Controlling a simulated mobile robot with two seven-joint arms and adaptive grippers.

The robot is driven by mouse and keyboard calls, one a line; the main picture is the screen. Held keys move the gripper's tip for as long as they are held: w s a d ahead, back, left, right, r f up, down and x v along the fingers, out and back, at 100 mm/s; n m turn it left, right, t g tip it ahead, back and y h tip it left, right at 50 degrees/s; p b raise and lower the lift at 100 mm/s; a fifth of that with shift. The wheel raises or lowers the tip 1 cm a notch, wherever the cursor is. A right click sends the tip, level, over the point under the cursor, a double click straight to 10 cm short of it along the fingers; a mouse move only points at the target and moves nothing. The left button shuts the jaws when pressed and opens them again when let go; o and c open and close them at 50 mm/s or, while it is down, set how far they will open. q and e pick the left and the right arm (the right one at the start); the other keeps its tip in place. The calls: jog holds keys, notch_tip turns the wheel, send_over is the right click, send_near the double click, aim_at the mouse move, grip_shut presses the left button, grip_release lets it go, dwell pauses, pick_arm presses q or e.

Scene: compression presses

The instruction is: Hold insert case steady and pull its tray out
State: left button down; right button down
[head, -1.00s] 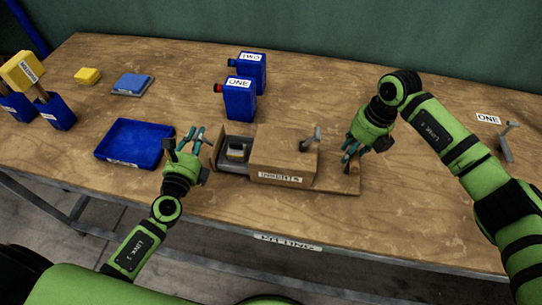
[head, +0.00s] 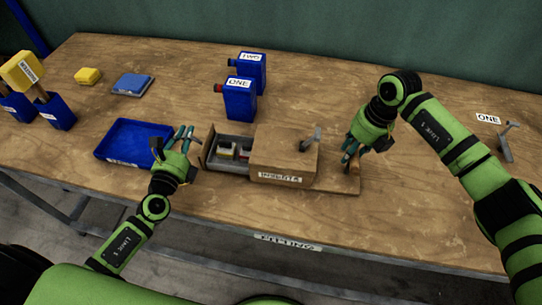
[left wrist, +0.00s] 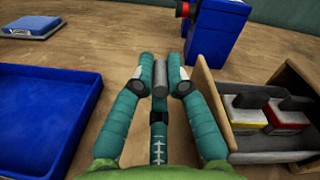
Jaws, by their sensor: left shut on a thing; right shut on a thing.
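The insert case (head: 283,150) is a brown box with a white label on its front. Its grey tray (head: 226,163) sticks out of the left side, with red and yellow pieces inside. The tray (left wrist: 268,145) is at the right in the left wrist view. My left gripper (head: 187,135) is left of the tray's end panel (head: 208,148). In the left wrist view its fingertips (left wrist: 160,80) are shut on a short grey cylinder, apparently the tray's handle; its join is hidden. My right gripper (head: 350,150) is shut at the case's right end, its grip point partly hidden.
A blue open bin (head: 108,152) lies just left of my left gripper. Blue presses labelled ONE (head: 240,100) and TWO (head: 253,70) stand behind the case. A grey-blue block (head: 133,84) and yellow block (head: 88,75) lie at back left. The front table edge is close.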

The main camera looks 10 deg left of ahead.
pick_arm(q)
jog(key=shift+a+r, duration=0.2)
jog(key=shift+a, duration=0.4)
pick_arm(e)
jog(key=shift+d+f, duration=0.15)
pick_arm(q)
jog(key=c, duration=1.2)
grip_release()
jog(key=shift+o, duration=0.2)
jog(key=shift+f, duration=0.1)
jog(key=shift+s+d+f, duration=0.1)
jog(key=shift+s+d, duration=0.05)
jog(key=shift+s, duration=0.35)
jog(key=s, duration=1.1)
jog(key=shift+d, duration=0.25)
